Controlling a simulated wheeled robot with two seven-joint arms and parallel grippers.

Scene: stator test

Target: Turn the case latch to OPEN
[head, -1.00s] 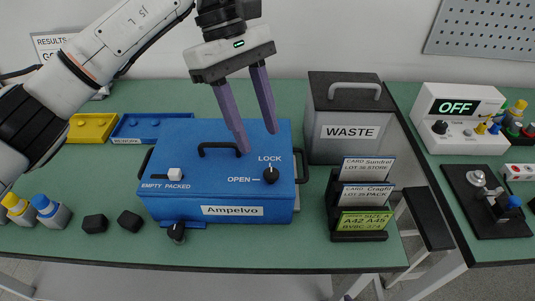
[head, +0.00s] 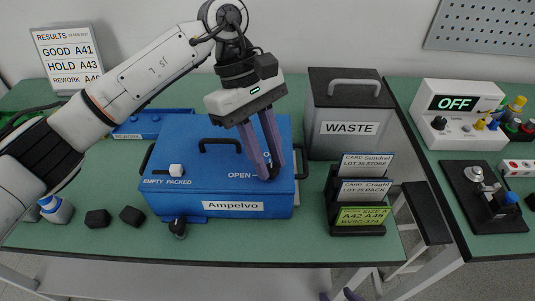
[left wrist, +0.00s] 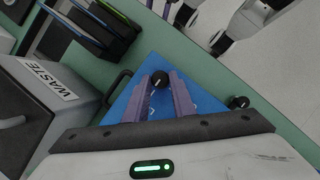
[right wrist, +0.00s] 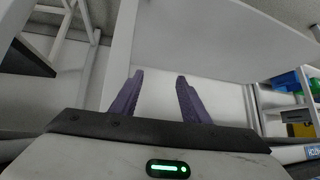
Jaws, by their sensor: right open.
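The blue case (head: 220,185), labelled Ampelvo, is closed on the table. Its latch is a round black knob (left wrist: 160,80) on the front right of the lid, beside the OPEN label (head: 239,175). My left gripper (head: 270,178) points down over the latch. In the left wrist view its purple fingers (left wrist: 159,77) are apart, one on each side of the knob; I cannot tell if they touch it. In the head view the fingers largely hide the knob and the LOCK label. My right gripper (right wrist: 158,82) is open and empty, low in front of the table.
The case's carrying handle (head: 220,143) stands left of my left fingers. A grey WASTE bin (head: 345,145) and a card rack (head: 357,222) stand to the right. A white slider (head: 176,170) is on the case's left. Black blocks (head: 98,219) lie at the front left.

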